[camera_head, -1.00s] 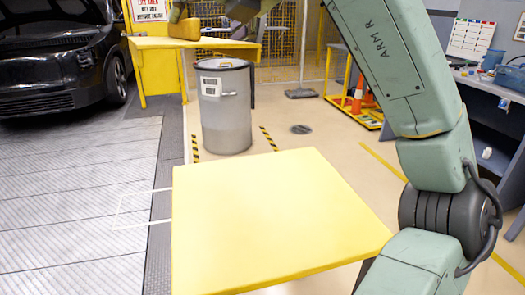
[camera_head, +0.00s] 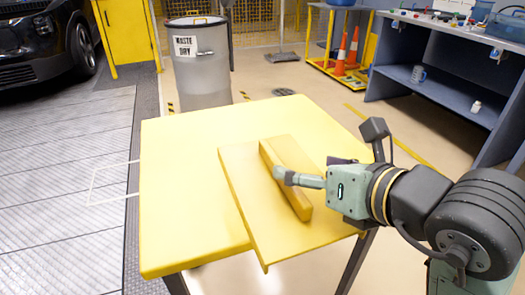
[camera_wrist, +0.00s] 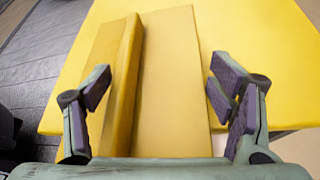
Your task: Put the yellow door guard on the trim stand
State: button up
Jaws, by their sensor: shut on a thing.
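The yellow door guard (camera_head: 245,190) is a flat panel with a thick raised bar along it. It lies over the right front part of a yellow-topped stand (camera_head: 185,150), apparently the trim stand, and its near corner overhangs the front edge. I cannot tell whether it touches the top. My gripper (camera_head: 310,182) reaches in from the right and is shut on the guard, one finger crossing the bar. In the wrist view the guard (camera_wrist: 178,65) is between the fingers of my gripper (camera_wrist: 163,92), with the stand top (camera_wrist: 270,45) beyond.
The left and back of the stand top are bare. A grey waste bin (camera_head: 202,75) stands behind it. A blue-grey workbench (camera_head: 440,75) with a mug and small items is at the back right, near a yellow rack with orange cones (camera_head: 348,50). A black car (camera_head: 45,40) is back left.

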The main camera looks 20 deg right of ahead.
aim_at(284, 136)
jog(key=w, duration=0.5)
jog(key=w+d+f+p, duration=0.1)
jog(key=w, duration=0.4)
jog(key=w+p, duration=0.1)
jog(key=w, duration=0.4)
jog(key=shift+d+f, duration=0.15)
jog(key=shift+d, duration=0.15)
jog(key=shift+w+f, duration=0.15)
jog(key=shift+f, duration=1.65)
jog(key=shift+f, duration=0.2)
jog(key=o, duration=1.7)
jog(key=shift+r, duration=0.1)
jog(key=shift+r, duration=0.1)
jog(key=shift+d+r, duration=0.1)
jog(key=b+v, duration=0.1)
jog(key=v, duration=1.1)
